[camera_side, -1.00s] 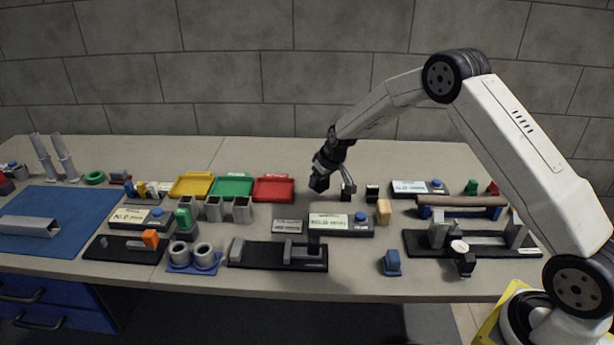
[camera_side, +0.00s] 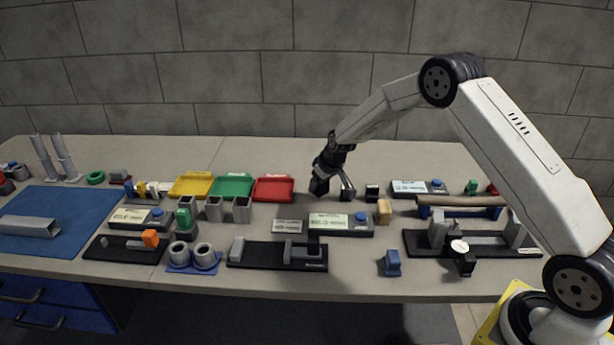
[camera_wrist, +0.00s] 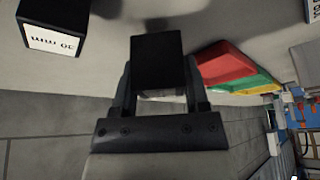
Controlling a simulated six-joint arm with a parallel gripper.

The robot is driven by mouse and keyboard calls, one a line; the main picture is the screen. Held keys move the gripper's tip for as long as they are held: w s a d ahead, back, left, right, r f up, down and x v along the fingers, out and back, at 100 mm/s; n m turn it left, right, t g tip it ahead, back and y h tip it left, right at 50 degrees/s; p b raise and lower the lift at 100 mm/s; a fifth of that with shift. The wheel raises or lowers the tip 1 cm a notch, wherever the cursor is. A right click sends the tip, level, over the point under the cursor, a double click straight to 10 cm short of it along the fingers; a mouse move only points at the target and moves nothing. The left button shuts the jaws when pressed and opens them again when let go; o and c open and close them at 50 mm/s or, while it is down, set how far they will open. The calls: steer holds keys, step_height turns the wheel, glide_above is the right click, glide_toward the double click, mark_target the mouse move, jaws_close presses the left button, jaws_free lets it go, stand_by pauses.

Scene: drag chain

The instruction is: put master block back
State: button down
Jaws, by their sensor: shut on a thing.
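My gripper (camera_wrist: 157,95) is shut on a black block (camera_wrist: 157,62), which sits between the two fingers in the wrist view. In the side view my gripper (camera_side: 320,181) is at the back middle of the bench, right of the red tray. The held block looks dark and small there, and whether it touches the bench is unclear. Another black block with a white label reading 30 mm (camera_wrist: 52,30) stands apart from the held one, at upper left in the wrist view. Small dark blocks (camera_side: 372,192) stand right of my gripper in the side view.
Yellow, green and red (camera_side: 273,189) trays lie left of my gripper. A display unit with a blue knob (camera_side: 342,224) and a black fixture (camera_side: 278,255) are in front. Bare bench lies behind the gripper.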

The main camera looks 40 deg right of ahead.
steer(key=shift+f, duration=1.05)
stand_by(1.1)
steer(key=shift+c, duration=0.2)
jaws_free()
steer(key=shift+o, duration=0.2)
steer(key=shift+f, duration=0.15)
steer(key=v, duration=0.8)
stand_by(0.4)
steer(key=s+a+r, duration=0.1)
steer(key=s+a, duration=0.2)
steer(key=s, duration=0.6)
steer(key=s+a+r+g, duration=0.1)
steer(key=s+a, duration=0.3)
steer(key=s, duration=0.6)
steer(key=s+a+r+g, duration=0.1)
steer(key=s+a+r, duration=0.1)
steer(key=s, duration=0.7)
steer(key=shift+s+a+r, duration=0.15)
steer(key=shift+a+r, duration=0.25)
steer(key=shift+a, duration=0.4)
